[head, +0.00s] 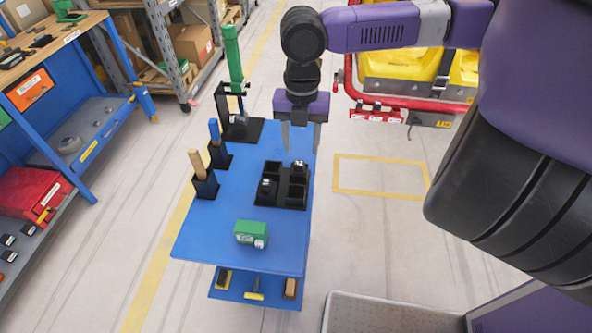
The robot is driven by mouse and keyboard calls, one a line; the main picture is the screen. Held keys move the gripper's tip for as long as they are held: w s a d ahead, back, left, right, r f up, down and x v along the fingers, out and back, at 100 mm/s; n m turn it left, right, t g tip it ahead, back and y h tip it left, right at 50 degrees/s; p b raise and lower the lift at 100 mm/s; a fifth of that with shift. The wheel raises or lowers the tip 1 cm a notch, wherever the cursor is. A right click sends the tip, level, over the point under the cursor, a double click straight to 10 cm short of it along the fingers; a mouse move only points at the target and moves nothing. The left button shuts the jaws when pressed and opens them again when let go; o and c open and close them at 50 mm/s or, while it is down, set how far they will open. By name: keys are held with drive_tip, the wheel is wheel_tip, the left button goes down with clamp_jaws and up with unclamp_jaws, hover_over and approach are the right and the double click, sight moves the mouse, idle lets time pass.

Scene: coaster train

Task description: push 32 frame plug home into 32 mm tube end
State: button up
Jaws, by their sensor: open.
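My gripper (301,140) is open, pointing down over the far right part of the blue cart top (215,225), with nothing seen between its fingers. A black divided tray (258,201) stands on the cart, nearer than the gripper. Small dark plug-like pieces show in its left compartment (267,186) and at its far right corner (299,166); their sizes cannot be read. A red tubular frame (372,99) with small labels lies to the right of the cart, beyond the gripper. Which of its tube ends is the 32 mm one cannot be told.
A green box (251,233) sits near the cart's front. A wooden handle (196,164), a blue handle (215,131) and a tall green tool (233,56) stand along its left side. A blue workbench (70,125) is at left. Floor inside the yellow outline (380,178) is clear.

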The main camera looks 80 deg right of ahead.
sight(299, 163)
drive_tip(key=f, duration=0.6)
drive_tip(key=shift+w+d+f, duration=0.25)
drive_tip(key=shift+d+f, duration=0.1)
drive_tip(key=shift+c, duration=0.2)
clamp_jaws()
